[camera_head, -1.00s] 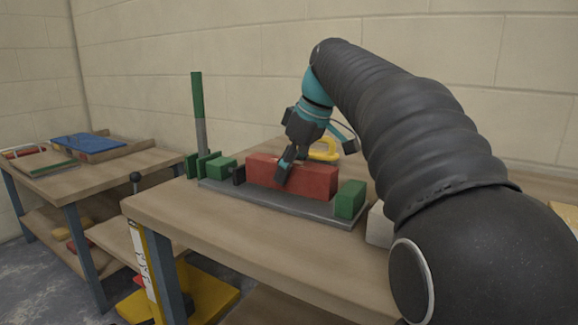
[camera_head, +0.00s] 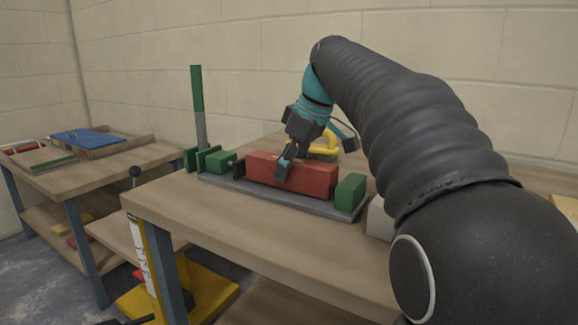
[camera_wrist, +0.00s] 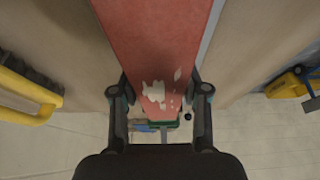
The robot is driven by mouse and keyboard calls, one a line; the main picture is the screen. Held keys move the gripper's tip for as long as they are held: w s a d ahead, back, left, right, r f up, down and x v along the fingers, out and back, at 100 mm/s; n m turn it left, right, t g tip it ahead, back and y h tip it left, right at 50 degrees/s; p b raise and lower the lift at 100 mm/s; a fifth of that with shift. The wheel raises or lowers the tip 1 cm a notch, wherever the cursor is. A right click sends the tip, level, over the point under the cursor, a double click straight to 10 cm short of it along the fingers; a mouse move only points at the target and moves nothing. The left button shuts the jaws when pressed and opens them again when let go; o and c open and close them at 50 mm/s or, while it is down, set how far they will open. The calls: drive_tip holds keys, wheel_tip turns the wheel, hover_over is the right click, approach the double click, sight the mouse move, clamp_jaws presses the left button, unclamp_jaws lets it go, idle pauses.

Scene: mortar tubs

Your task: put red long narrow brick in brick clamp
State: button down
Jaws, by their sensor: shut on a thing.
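The long red brick (camera_head: 318,180) lies lengthwise on the grey base of the brick clamp (camera_head: 335,210), between a dark jaw plate on the left and a green block (camera_head: 351,192) on the right. Whether it touches either end is hard to tell. My gripper (camera_head: 285,170) is shut on the brick from above, left of its middle, with one finger on the near face. In the wrist view, the fingers (camera_wrist: 160,97) sit on both sides of the brick (camera_wrist: 155,35), whose top has pale patches. The far finger is hidden in the head view.
A green-topped upright lever (camera_head: 198,105) stands at the clamp's left end. A yellow-handled tool (camera_head: 324,146) lies behind the brick, and a pale block (camera_head: 379,220) is right of the clamp. The workbench front (camera_head: 250,235) is clear. Another bench (camera_head: 125,170) stands left.

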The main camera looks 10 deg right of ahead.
drive_tip(key=shift+f, duration=0.15)
drive_tip(key=c, duration=0.7)
unclamp_jaws()
drive_tip(key=shift+o, duration=1.1)
drive_tip(key=v, duration=1.2)
